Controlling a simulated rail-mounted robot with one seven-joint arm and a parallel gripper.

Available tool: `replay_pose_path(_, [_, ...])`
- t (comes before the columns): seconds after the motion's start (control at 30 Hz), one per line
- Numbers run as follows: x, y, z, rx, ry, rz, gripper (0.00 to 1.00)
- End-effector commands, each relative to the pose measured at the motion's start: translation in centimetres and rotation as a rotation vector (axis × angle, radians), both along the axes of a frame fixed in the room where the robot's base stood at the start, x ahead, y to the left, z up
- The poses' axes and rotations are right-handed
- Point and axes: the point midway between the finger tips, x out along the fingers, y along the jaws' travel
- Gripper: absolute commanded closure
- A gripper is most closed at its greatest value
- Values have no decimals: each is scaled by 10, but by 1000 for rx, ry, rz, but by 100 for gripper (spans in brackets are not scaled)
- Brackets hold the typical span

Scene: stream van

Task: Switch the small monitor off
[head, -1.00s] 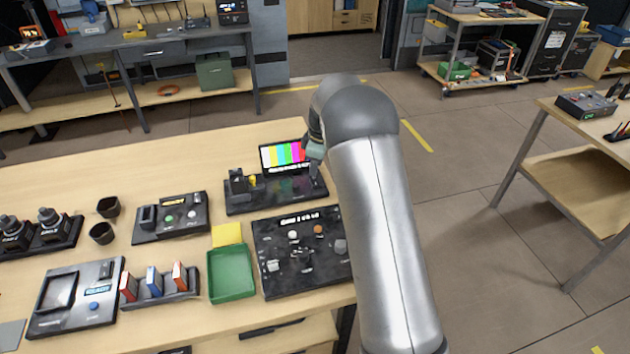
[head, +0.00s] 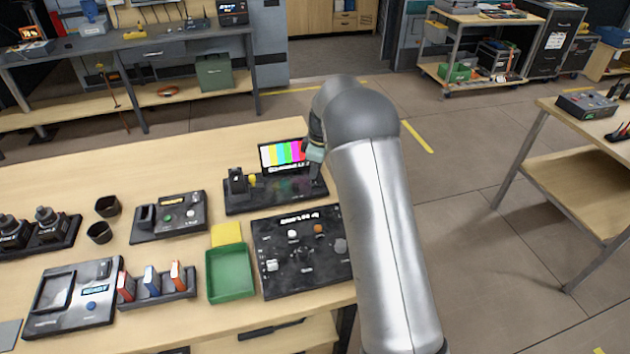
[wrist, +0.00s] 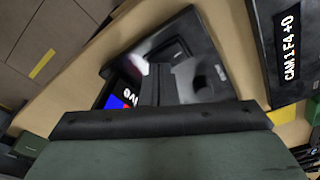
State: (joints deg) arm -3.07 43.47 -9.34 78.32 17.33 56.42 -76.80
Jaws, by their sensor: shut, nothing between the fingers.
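The small monitor (head: 282,155) stands upright at the back of a black base (head: 275,198) on the wooden table, its screen lit with colour bars. A corner of the lit screen (wrist: 122,98) shows in the wrist view, partly hidden by my gripper's body. My gripper (head: 316,160) is at the right edge of the monitor, low over the right part of the base. Its fingers (wrist: 165,72) are shut and empty over the glossy black base. I cannot tell whether the fingertips touch anything, and no power switch is clearly visible.
A black control panel (head: 300,270) lies in front of the base, with a green tray (head: 230,274) and yellow pad (head: 226,235) to its left. A button box (head: 170,216) and two dark cups (head: 107,206) stand further left. Bare table lies behind them.

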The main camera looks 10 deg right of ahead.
Motion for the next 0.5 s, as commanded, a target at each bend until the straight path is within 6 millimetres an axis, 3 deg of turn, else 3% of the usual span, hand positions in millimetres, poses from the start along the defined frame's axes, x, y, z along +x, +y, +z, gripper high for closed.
replay_pose_path(0.27, [0, 0, 0, 0, 1, -1, 100])
replay_pose_path(0.5, [0, -1, 17, -1, -1, 1, 100])
